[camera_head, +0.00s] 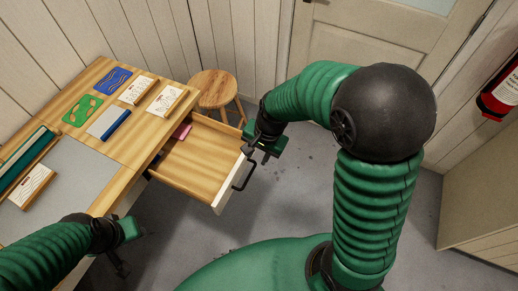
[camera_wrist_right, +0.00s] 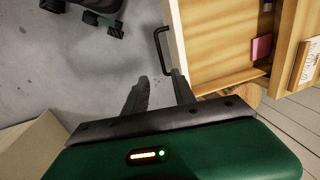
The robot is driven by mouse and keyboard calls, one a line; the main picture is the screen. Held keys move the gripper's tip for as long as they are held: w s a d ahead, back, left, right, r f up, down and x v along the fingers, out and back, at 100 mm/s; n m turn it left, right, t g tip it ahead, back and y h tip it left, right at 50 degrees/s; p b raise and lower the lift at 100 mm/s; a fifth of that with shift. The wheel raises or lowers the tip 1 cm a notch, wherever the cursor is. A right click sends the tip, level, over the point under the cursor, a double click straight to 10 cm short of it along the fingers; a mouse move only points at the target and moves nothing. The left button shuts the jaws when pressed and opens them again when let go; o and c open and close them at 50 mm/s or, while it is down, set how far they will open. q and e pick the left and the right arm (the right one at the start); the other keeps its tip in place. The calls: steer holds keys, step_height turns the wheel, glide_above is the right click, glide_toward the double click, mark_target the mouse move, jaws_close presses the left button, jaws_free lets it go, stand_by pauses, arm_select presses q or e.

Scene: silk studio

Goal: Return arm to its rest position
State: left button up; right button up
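My right arm, with green ribbed sleeves, reaches across the head view. Its gripper (camera_head: 264,153) is close to the front of the open drawer (camera_head: 203,160), near the black handle (camera_head: 243,174). In the right wrist view the two dark fingers (camera_wrist_right: 160,76) stand apart with nothing between them. The handle (camera_wrist_right: 158,45) shows beyond the fingertips, and the right finger overlaps the drawer front in the picture; contact cannot be told. My left arm enters at the lower left, and its gripper (camera_head: 122,262) is low beside the desk's front edge, with its fingers dark and unclear.
The wooden desk (camera_head: 150,148) holds several cards and boxes. A pink item (camera_head: 181,131) lies in the drawer. A round wooden stool (camera_head: 216,87) stands behind it. A fire extinguisher (camera_head: 500,94) hangs at right, above a pale cabinet (camera_head: 483,200). Grey floor lies open beyond the drawer.

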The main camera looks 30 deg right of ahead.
steer(key=shift+d+r, duration=0.1)
steer(key=shift+r, duration=0.7)
steer(key=shift+s, duration=0.1)
steer(key=s+n+h, duration=0.1)
steer(key=s+n, duration=0.5)
steer(key=n, duration=0.4)
steer(key=shift+s+f+n+t, duration=0.3)
steer(key=shift+s+f+t, duration=0.05)
steer(key=shift+s+t, duration=0.05)
